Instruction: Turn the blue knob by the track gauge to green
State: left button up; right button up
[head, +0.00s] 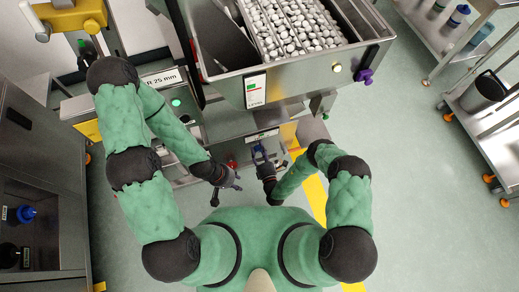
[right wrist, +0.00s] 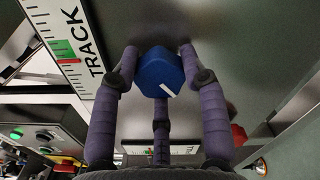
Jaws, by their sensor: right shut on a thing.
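In the right wrist view the blue knob (right wrist: 158,75), with a white mark on its face, sits on a grey metal panel. My right gripper (right wrist: 158,68) has its purple fingers closed around the knob. Beside it at the upper left is the white TRACK gauge (right wrist: 88,64), with a green band and a thin red line just below the band. In the head view my right gripper (head: 262,153) is at the front panel below the hopper and covers most of the knob. My left gripper (head: 229,184) is lower and to the left, with fingers spread and empty.
A steel hopper full of caps (head: 295,25) stands above, with a purple knob (head: 365,75) at its right corner. A red knob (right wrist: 239,135) is right of my right gripper. A control box with a green light (right wrist: 16,134) is at the left.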

jog(key=m, duration=0.3)
jog(key=shift+s+a+f+m, duration=0.2)
jog(key=shift+s+a+m, duration=0.1)
jog(key=m, duration=0.3)
jog(key=shift+r+m+p, duration=0.1)
jog(key=shift+m+p, duration=0.2)
jog(key=shift+p, duration=0.05)
jog(key=m, duration=0.3)
jog(key=shift+a+m, duration=0.1)
jog(key=shift+m, duration=0.2)
jog(key=shift+r+m, duration=0.15)
jog(key=shift+m, duration=1.75)
jog(key=o, duration=1.2)
jog(key=shift+r, duration=0.1)
jog(key=shift+c, duration=0.2)
jog(key=shift+w, duration=0.15)
